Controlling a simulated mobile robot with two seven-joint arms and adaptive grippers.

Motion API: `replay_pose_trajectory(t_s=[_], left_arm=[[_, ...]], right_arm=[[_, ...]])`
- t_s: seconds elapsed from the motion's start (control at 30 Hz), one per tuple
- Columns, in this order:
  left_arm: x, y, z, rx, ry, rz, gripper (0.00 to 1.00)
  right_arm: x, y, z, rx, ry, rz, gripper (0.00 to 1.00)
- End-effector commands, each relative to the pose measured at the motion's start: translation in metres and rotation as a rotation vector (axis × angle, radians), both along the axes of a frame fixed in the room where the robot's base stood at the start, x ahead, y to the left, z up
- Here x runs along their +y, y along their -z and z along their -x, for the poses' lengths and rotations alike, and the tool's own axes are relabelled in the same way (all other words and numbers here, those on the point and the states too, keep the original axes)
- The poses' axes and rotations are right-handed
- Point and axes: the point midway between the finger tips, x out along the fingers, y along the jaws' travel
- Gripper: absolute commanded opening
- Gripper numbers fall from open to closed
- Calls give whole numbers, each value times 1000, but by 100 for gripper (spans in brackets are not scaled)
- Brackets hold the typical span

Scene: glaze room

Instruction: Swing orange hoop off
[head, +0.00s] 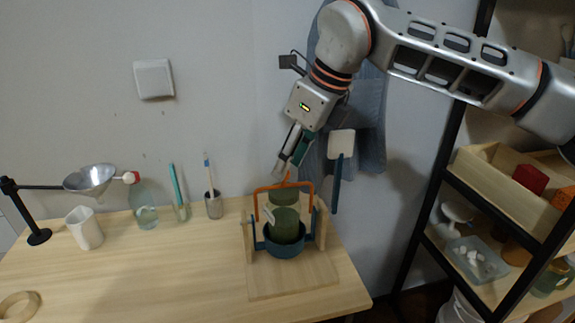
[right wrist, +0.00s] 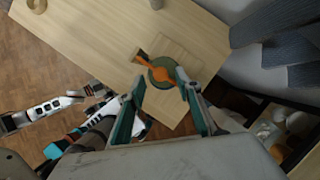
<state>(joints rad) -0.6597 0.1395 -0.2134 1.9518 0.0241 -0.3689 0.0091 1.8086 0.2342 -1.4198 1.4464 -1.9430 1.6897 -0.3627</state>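The orange hoop (head: 311,200) arches upright over a dark green jar (head: 286,223) that sits in a blue ring holder (head: 286,250) on a wooden stand (head: 293,280). The hoop's lower ends go down beside the jar. My right gripper (head: 281,171) points down just above the hoop's top bar. In the right wrist view its fingers (right wrist: 161,77) are spread, with the orange hoop (right wrist: 168,77) showing between and beyond the tips. I cannot tell whether they touch it. My left gripper (right wrist: 100,90) shows small and unclear at the left of the right wrist view.
A glass bottle (head: 145,212), a white cup (head: 84,229), brush holders (head: 214,206) and a funnel on a black stand (head: 90,180) occupy the table's left. A spatula (head: 339,160) hangs behind the stand. A black-framed shelf (head: 440,190) stands right. The front table is mostly clear.

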Motion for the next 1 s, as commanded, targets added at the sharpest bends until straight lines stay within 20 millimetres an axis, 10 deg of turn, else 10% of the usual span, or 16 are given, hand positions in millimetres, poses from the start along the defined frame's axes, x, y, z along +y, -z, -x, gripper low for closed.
replay_pose_trajectory(t_s=[0.47,0.63,1.0], left_arm=[[0,-15,-14,-34,-1,4,0],[0,-13,-12,-30,-1,4,0],[0,-11,-9,-21,-2,2,0]], right_arm=[[7,19,-4,0,1,-1,34],[7,19,-3,0,1,0,0],[8,18,-7,-1,0,0,0]])
